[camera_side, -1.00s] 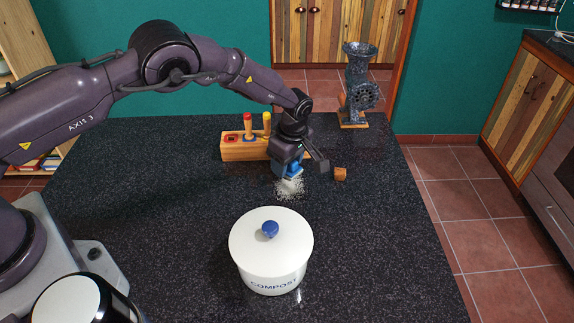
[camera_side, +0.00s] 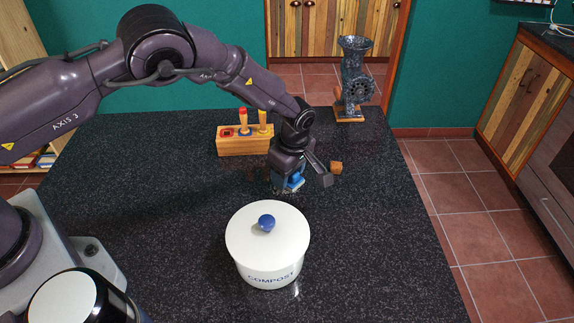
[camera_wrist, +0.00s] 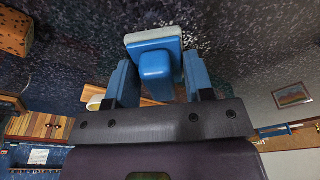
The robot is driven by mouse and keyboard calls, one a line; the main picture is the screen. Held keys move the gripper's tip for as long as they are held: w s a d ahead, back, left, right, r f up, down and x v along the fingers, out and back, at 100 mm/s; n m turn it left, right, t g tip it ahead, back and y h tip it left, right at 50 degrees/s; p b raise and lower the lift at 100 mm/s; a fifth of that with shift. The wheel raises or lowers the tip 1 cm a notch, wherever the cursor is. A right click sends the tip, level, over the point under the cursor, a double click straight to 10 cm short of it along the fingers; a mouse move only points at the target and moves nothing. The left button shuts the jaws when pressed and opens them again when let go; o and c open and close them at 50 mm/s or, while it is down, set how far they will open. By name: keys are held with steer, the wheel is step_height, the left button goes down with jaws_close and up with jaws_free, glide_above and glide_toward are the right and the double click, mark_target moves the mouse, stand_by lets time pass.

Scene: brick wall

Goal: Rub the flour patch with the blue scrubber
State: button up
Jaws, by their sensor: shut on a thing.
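The blue scrubber (camera_wrist: 155,62) has a pale pad and shows in the wrist view between my blue fingers. My gripper (camera_wrist: 160,78) is shut on its handle. In the side view my gripper (camera_side: 289,184) is low over the dark counter, and a bit of the blue scrubber (camera_side: 296,181) shows beside it. The scrubber appears to be at the counter surface. The flour patch is mostly hidden or thinned in the side view; faint pale specks (camera_wrist: 205,45) show around the pad in the wrist view.
A white compost pot (camera_side: 268,250) with a blue knob stands just in front of my gripper. A wooden rack (camera_side: 243,146) with coloured pegs and a grey grinder (camera_side: 354,80) stand behind. The counter's left part is clear.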

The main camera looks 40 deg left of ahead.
mark_target(287, 197)
steer(key=shift+s+d+f, duration=0.15)
steer(key=shift+s+d, duration=0.5)
steer(key=shift+s, duration=0.05)
steer(key=shift+s+d, duration=1.05)
steer(key=shift+s, duration=0.05)
steer(key=shift+w+a+r, duration=0.25)
steer(key=shift+w+a, duration=0.85)
steer(key=shift+w, duration=0.05)
steer(key=shift+w+a+f, duration=0.2)
steer(key=shift+w+a, duration=1.5)
steer(key=shift+a, duration=0.1)
steer(key=shift+w+a+r, duration=0.15)
steer(key=shift+w+a, duration=0.6)
steer(key=shift+w, duration=0.05)
steer(key=shift+r, duration=0.1)
steer(key=shift+r, duration=2.9)
